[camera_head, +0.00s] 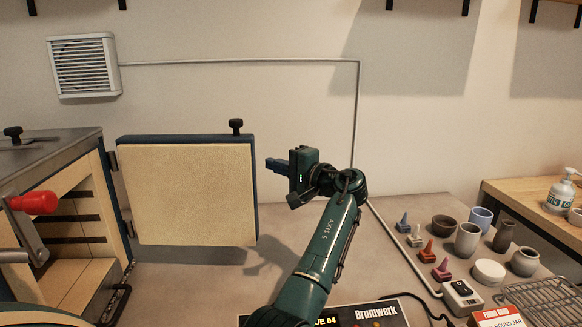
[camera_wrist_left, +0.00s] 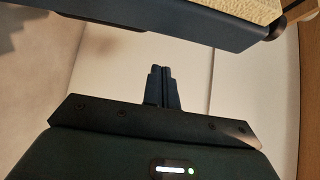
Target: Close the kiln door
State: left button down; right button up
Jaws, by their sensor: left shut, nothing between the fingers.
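My left gripper (camera_head: 267,163) is shut and empty, pointing left just beyond the door's free edge, with a seeming small gap. In the left wrist view, the shut fingers (camera_wrist_left: 162,69) point at the door's dark rim (camera_wrist_left: 150,28), apart from it. My right gripper is not in view.
A lever with a red handle (camera_head: 35,203) stands at the kiln's front left. The tabletop behind the door looks clear.

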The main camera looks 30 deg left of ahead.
pick_arm(q)
jog(key=shift+s+a+p, duration=0.25)
jog(key=shift+s+p, duration=0.15)
jog(key=shift+s, duration=0.35)
jog(key=shift+s+a+p, duration=0.2)
jog(key=shift+s+p, duration=0.15)
jog(key=shift+s, duration=0.4)
jog(key=shift+d, duration=0.1)
